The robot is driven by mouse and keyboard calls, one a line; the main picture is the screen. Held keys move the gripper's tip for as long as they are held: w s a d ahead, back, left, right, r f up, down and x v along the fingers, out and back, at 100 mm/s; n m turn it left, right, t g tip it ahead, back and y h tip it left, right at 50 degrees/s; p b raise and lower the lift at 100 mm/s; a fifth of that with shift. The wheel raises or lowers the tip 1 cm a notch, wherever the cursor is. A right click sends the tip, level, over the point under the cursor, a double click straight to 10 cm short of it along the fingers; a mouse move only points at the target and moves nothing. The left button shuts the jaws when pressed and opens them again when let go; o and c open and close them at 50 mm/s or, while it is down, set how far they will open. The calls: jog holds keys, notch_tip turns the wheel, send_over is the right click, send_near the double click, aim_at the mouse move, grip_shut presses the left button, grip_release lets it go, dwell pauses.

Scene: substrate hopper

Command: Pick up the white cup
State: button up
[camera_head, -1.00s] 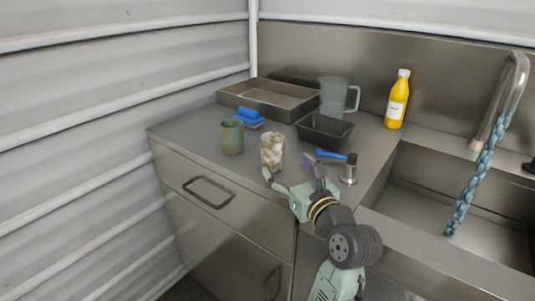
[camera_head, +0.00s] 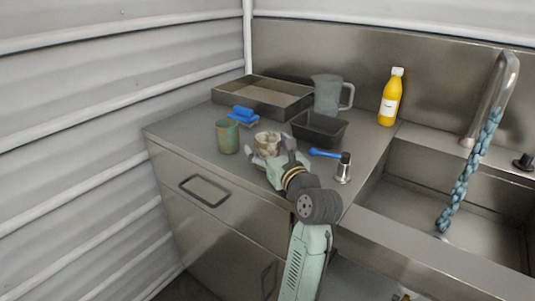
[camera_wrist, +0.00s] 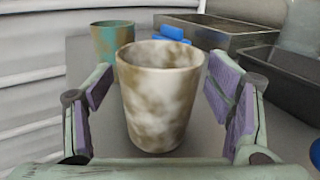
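The white cup (camera_wrist: 160,100), mottled with brown patches, stands upright on the steel counter. In the head view the cup (camera_head: 267,141) is partly hidden by my gripper (camera_head: 272,158). In the wrist view my gripper (camera_wrist: 170,112) is open, with one purple-padded finger on each side of the cup. Gaps show between the pads and the cup's sides, so it is not gripped.
A green-brown cup (camera_head: 227,136) stands just left of the white cup. Behind are a blue brush (camera_head: 243,114), a metal tray (camera_head: 262,96), a black tray (camera_head: 319,130) and a clear jug (camera_head: 327,95). A blue-handled tool (camera_head: 325,153) and metal cylinder (camera_head: 343,169) lie right.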

jog(key=c, duration=1.2)
jog(key=shift+r, duration=0.15)
